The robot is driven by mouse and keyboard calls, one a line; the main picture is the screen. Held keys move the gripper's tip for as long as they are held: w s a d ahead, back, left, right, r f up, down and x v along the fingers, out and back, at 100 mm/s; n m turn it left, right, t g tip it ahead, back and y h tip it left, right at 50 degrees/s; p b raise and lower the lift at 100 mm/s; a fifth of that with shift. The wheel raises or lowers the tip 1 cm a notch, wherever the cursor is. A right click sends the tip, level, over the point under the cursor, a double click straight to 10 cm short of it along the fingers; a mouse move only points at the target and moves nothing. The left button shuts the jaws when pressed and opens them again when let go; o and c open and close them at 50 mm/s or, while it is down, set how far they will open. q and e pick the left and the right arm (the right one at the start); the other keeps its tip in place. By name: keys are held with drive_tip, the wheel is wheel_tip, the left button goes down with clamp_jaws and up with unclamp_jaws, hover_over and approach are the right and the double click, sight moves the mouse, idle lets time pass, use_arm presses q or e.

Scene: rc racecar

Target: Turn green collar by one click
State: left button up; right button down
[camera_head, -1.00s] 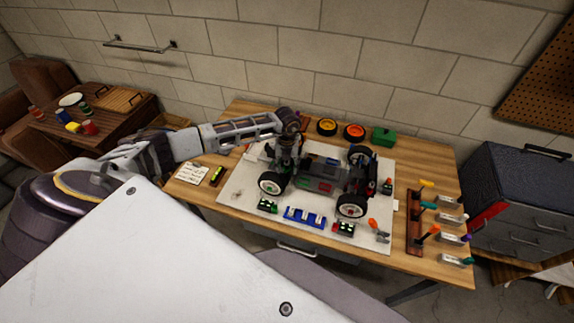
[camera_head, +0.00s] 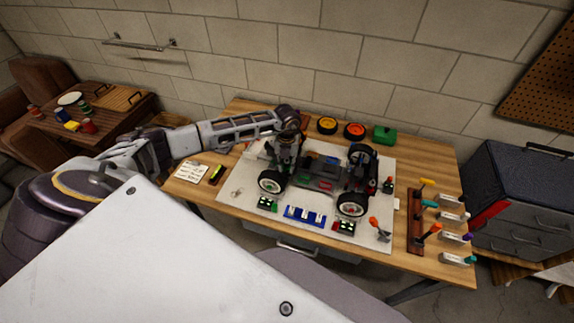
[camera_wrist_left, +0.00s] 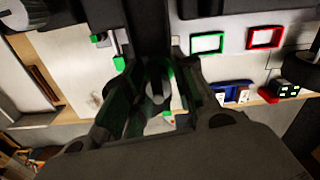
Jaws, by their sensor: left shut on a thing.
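The RC car (camera_head: 318,176) stands on a pale mat on the workbench. My left gripper (camera_head: 283,160) reaches down over the car's left end, beside the near left wheel (camera_head: 271,182). In the left wrist view my left gripper (camera_wrist_left: 158,95) is shut around a dark, round upright part with green showing at its edge. This looks like the green collar (camera_wrist_left: 168,72), mostly hidden by the fingers. Whether the collar has turned cannot be told. My right gripper is not in view.
A blue rack (camera_head: 305,217) and small dark green-edged blocks (camera_head: 268,204) lie before the car. A tool rack (camera_head: 415,222) stands at right.

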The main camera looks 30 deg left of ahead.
use_arm(q)
drive_tip(key=shift+m+b, duration=0.8)
drive_tip(key=shift+m, duration=0.3)
drive_tip(key=shift+m+b, duration=0.4)
drive_tip(key=shift+m, duration=0.2)
drive_tip(key=o, duration=1)
drive_tip(key=shift+r, duration=0.5)
wheel_tip(320, 180, up, 11)
drive_tip(key=shift+r, duration=0.1)
